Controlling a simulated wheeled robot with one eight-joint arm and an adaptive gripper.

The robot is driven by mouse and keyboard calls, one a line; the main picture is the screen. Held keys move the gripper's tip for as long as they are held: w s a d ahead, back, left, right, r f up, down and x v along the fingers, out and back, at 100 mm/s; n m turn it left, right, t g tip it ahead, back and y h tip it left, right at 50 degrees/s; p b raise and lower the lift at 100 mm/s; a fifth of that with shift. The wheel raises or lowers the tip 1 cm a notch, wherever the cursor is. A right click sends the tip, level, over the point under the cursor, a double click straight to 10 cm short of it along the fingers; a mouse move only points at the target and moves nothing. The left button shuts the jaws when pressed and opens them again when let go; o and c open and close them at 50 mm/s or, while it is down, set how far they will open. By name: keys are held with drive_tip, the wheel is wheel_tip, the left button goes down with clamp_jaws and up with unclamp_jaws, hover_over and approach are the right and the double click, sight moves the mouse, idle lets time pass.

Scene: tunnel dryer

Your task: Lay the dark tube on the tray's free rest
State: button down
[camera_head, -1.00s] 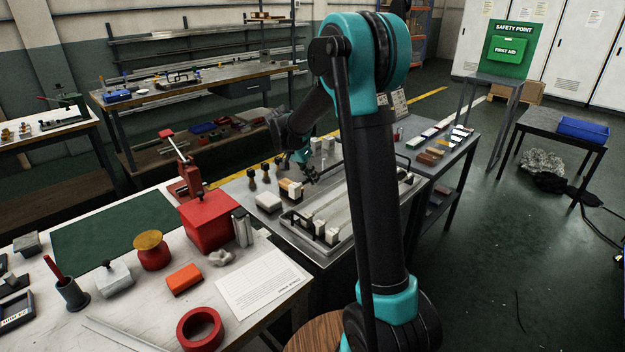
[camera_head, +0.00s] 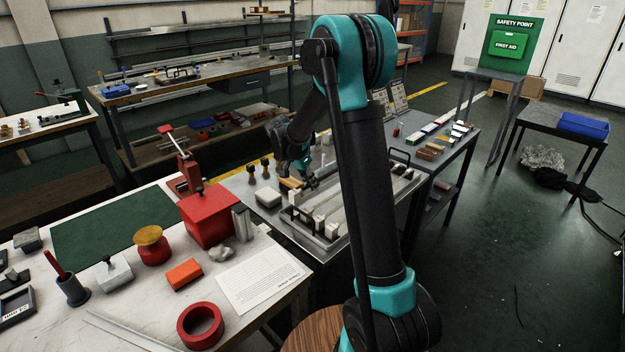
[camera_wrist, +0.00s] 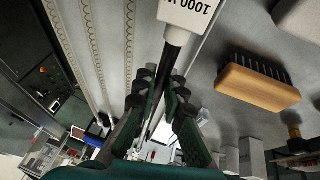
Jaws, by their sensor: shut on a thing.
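The dark tube (camera_wrist: 172,53) shows in the wrist view, running up from my gripper (camera_wrist: 158,92) to a white end block (camera_wrist: 188,14) marked "1000 W". My gripper is shut on the tube. In the head view my gripper (camera_head: 309,182) is low over the middle table, at the back left of the metal tray (camera_head: 297,234); the tube cannot be made out there. The tray has white-topped rests along its near side and pale long bars across it. My arm hides part of the tray, so which rest is free cannot be told.
A wooden brush (camera_wrist: 258,88) lies beside my gripper in the wrist view. A white block (camera_head: 268,197) and dark knobbed pieces (camera_head: 258,172) stand left of the tray. A red press (camera_head: 207,215) stands on the near bench.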

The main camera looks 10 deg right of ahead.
drive_tip(key=shift+f, duration=0.8)
drive_tip(key=shift+f, duration=1.55)
idle(0.8)
drive_tip(key=c, duration=1.5)
unclamp_jaws()
drive_tip(key=shift+c, duration=0.2)
drive_tip(key=shift+r, duration=0.1)
drive_tip(key=v, duration=1.2)
